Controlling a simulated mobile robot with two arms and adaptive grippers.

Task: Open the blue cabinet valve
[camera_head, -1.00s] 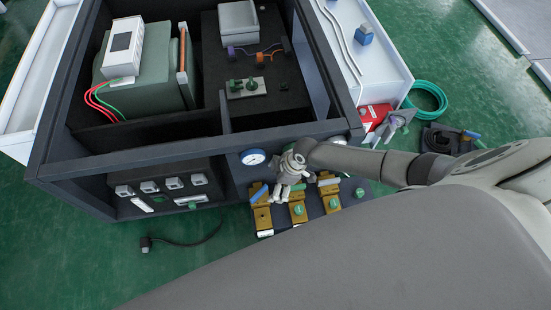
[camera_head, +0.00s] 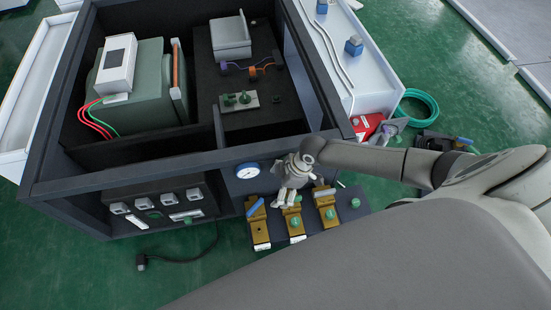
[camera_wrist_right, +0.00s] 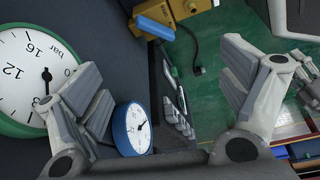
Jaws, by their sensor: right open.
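The blue-handled valve (camera_head: 256,209) is the leftmost of the brass valves at the front of the dark cabinet. In the right wrist view its blue handle (camera_wrist_right: 155,28) lies across a yellow body near the top, beyond the fingertips. My right gripper (camera_head: 286,200) hangs in front of the cabinet, to the right of the blue handle, and partly covers the middle valve (camera_head: 295,224). In the right wrist view the gripper (camera_wrist_right: 165,78) has its fingers wide apart with nothing between them.
A blue-rimmed gauge (camera_head: 248,171) sits on the cabinet front (camera_head: 130,172), left of my right gripper. A green-rimmed gauge (camera_wrist_right: 20,85) is close behind one finger. Another brass valve (camera_head: 327,207) stands to the right. A black cable (camera_head: 180,261) lies on the green floor.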

